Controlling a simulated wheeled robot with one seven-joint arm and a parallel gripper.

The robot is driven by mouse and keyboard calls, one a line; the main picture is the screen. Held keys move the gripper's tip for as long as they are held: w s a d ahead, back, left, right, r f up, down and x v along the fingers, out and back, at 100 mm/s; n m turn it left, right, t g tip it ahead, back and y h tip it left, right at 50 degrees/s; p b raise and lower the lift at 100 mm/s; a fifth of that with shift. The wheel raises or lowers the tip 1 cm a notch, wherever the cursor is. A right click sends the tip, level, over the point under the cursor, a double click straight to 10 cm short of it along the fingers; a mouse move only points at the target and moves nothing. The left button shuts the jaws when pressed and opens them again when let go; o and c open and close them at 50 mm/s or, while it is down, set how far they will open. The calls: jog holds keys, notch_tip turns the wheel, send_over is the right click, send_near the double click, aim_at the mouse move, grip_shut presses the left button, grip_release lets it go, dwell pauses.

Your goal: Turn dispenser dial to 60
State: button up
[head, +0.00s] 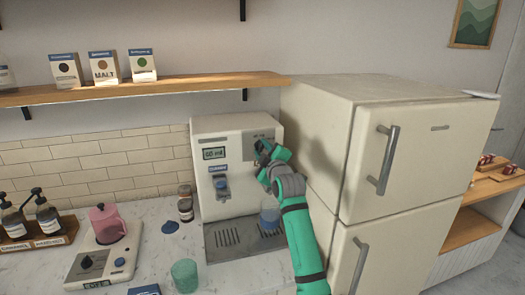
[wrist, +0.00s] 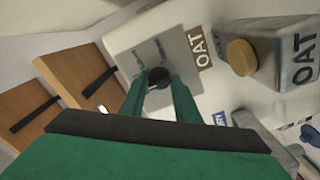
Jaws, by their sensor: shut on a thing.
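The dispenser (head: 226,190) is a cream box on the counter, left of the fridge. Its small display (head: 214,154) appears to read 60 ml. The dial (wrist: 159,76) is a dark round knob on the dispenser's front panel, with markings around it in the wrist view. My gripper (head: 264,153) reaches up to the upper right of the dispenser's front. In the wrist view its green fingers (wrist: 160,86) are closed on both sides of the dial. In the head view my gripper hides most of the dial, and its pointer direction is too small to tell.
A cup (head: 270,217) stands on the dispenser's drip tray (head: 225,240) beside my arm. The fridge (head: 388,150) is close on the right. A pink pitcher (head: 107,223) on a scale (head: 84,266), a jar (head: 185,205) and a teal cup (head: 184,274) are left.

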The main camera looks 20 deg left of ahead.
jog(key=o, duration=1)
jog(key=shift+o, duration=0.2)
jog(key=shift+s, duration=0.1)
jog(key=v, duration=1)
jog(key=shift+s+d, duration=0.25)
jog(key=shift+d, duration=0.05)
jog(key=shift+w, duration=0.1)
